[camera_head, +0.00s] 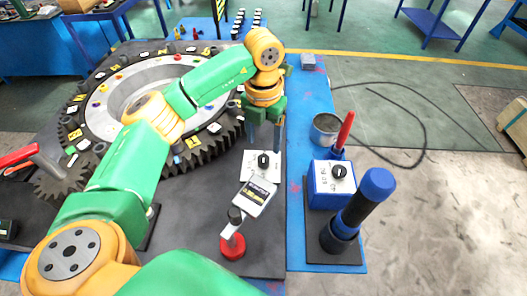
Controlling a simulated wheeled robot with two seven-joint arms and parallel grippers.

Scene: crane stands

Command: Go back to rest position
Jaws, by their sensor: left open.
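My left arm, green with orange joints, comes in from the lower left and reaches across the big gear. My left gripper (264,136) is open and points down, its two dark fingers apart. It hangs above a white plate with a black knob (263,160) on the dark table. I cannot tell whether the fingertips touch the plate. Nothing shows between the fingers. My right gripper is not in view.
A large toothed gear ring (95,140) fills the left of the dark table. A labelled device (255,197), a red-based stand (232,246), a blue box (332,184), a blue-topped post (360,205) and a metal cup (325,128) stand nearby. Floor at right is mostly free.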

